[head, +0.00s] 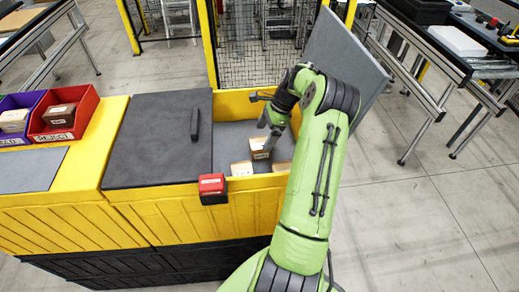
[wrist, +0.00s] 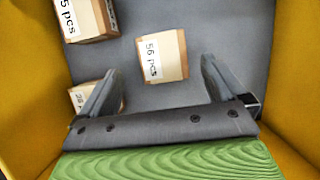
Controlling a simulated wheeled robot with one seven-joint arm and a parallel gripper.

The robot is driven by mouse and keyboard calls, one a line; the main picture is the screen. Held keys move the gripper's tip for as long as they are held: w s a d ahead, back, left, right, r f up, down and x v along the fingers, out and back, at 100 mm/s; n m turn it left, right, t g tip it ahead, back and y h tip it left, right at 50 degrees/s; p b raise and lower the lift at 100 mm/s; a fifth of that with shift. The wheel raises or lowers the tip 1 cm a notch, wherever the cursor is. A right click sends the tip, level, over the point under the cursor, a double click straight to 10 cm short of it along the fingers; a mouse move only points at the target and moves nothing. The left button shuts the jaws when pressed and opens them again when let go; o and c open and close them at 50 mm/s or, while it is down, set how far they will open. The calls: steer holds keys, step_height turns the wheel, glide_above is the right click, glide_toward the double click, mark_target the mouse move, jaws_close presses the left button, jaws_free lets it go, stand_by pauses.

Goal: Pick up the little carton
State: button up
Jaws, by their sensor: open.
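Three small brown cartons with white labels lie in the open yellow bin. In the wrist view, one carton (wrist: 162,57) marked "56 pcs" lies ahead of and between the fingers of my gripper (wrist: 162,70), with no visible contact. A second carton (wrist: 92,24) is at the top left. A third carton (wrist: 80,98) is partly hidden behind the left finger. The head view shows a carton (head: 259,153) just below my gripper (head: 269,138), another carton (head: 241,169) near the front wall, and part of a third (head: 282,166). My gripper is open and empty.
Yellow bin walls (head: 255,184) surround the grey floor. A dark lid (head: 160,140) covers the left side, with a red box (head: 212,184) at its front corner. Red (head: 66,112) and purple bins stand far left. A grey panel (head: 345,60) rises at the right behind my arm.

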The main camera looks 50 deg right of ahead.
mark_target(260, 142)
steer(key=x, duration=0.8)
steer(key=shift+w+d, duration=0.1)
steer(key=shift+d, duration=0.2)
steer(key=c, duration=1.1)
steer(key=shift+c, duration=0.2)
steer(key=shift+r, duration=0.1)
step_height(260, 142, up, 10)
steer(key=shift+f, duration=0.1)
